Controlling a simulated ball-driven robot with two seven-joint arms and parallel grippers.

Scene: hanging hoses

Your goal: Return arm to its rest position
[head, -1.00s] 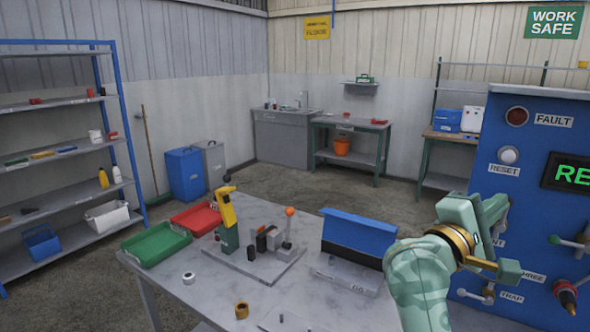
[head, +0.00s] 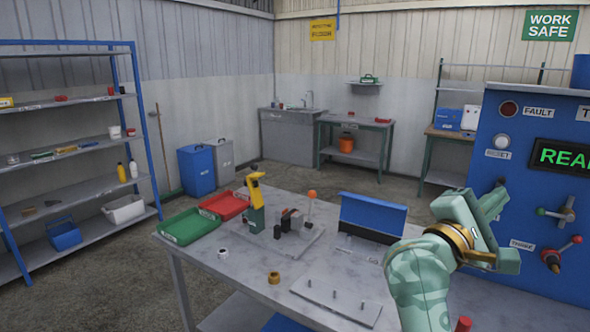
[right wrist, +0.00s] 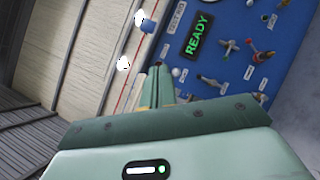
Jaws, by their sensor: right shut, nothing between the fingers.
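My right arm (head: 420,285), pale green with a brass-coloured ring at the wrist, rises from the bottom right of the head view. Its gripper (head: 497,198) is raised in front of the blue panel and points up and away. In the right wrist view the fingers (right wrist: 157,88) are together with nothing between them. The blue panel (head: 480,225) stands behind the gripper and also fills the upper right of the right wrist view (right wrist: 215,75). The gripper looks apart from it. My left arm and gripper are not in view.
A grey table (head: 230,285) stands in front, left of my arm. Shelves (head: 75,190) stand at the left.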

